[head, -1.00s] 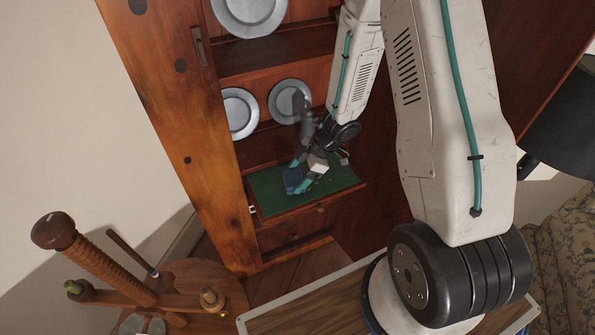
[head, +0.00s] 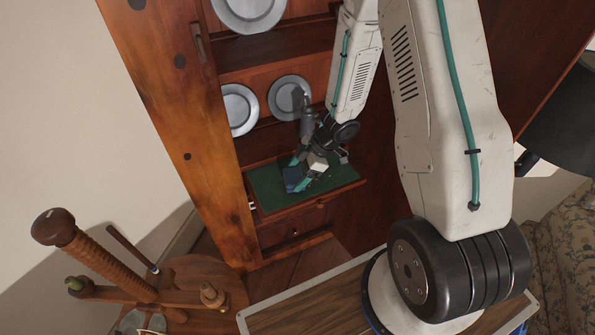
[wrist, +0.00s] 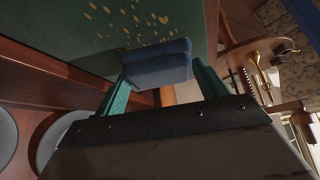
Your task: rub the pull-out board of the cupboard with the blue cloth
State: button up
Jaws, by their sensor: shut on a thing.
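The pull-out board (head: 330,180) is a green-topped panel extending from the wooden cupboard (head: 225,170). It also fills the upper part of the wrist view (wrist: 70,25), where scattered yellowish crumbs or specks (wrist: 140,18) lie on the green. The cloth also shows in the head view (head: 291,180), at or just above the board's surface; exact contact is hard to tell.
Pewter plates (head: 240,110) stand on the shelves behind the board. A drawer (head: 295,232) is below it. A patterned sofa (head: 570,240) is at right.

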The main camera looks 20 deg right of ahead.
jog(key=shift+f, duration=0.55)
